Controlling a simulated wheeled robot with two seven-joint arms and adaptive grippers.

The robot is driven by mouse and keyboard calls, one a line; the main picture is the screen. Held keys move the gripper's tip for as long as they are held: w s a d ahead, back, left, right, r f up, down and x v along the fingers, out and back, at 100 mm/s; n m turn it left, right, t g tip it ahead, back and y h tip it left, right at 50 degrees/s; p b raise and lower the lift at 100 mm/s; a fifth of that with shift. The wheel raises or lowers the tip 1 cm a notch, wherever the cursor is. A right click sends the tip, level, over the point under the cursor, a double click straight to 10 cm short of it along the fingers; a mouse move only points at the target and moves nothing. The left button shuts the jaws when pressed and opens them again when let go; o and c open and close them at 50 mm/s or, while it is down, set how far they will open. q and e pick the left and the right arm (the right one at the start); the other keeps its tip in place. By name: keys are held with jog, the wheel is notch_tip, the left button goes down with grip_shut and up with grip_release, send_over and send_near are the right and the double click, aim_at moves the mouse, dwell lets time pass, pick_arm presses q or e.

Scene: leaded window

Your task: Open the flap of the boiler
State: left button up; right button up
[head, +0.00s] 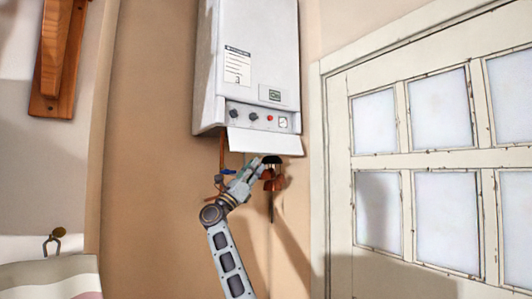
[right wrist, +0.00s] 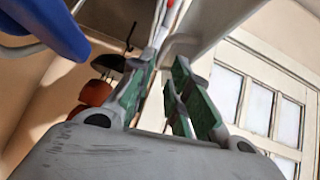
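The white boiler (head: 250,60) hangs on the tan wall. Its flap (head: 265,141) is a white panel at the bottom, tilted outward and down, with the control strip (head: 262,116) of knobs showing above it. My right gripper (head: 261,166) is just below the flap, pointing up and to the right. In the right wrist view its green-padded fingers (right wrist: 163,75) stand apart with a gap between them. A pale panel, seemingly the flap (right wrist: 205,20), lies beyond the fingertips; I cannot tell whether they touch it. My left gripper is not in view.
Copper pipes and a blue valve handle (head: 228,171), large in the right wrist view (right wrist: 50,25), are close to my right gripper. Dark and copper-coloured fittings (head: 272,178) hang beside it. A white paned door (head: 340,190) stands at right. Bare wall lies left of the boiler.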

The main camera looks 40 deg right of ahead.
aim_at(266, 145)
jog(key=shift+p+x, duration=1.2)
jog(key=shift+x, duration=2.7)
jog(key=shift+c, duration=0.4)
grip_shut()
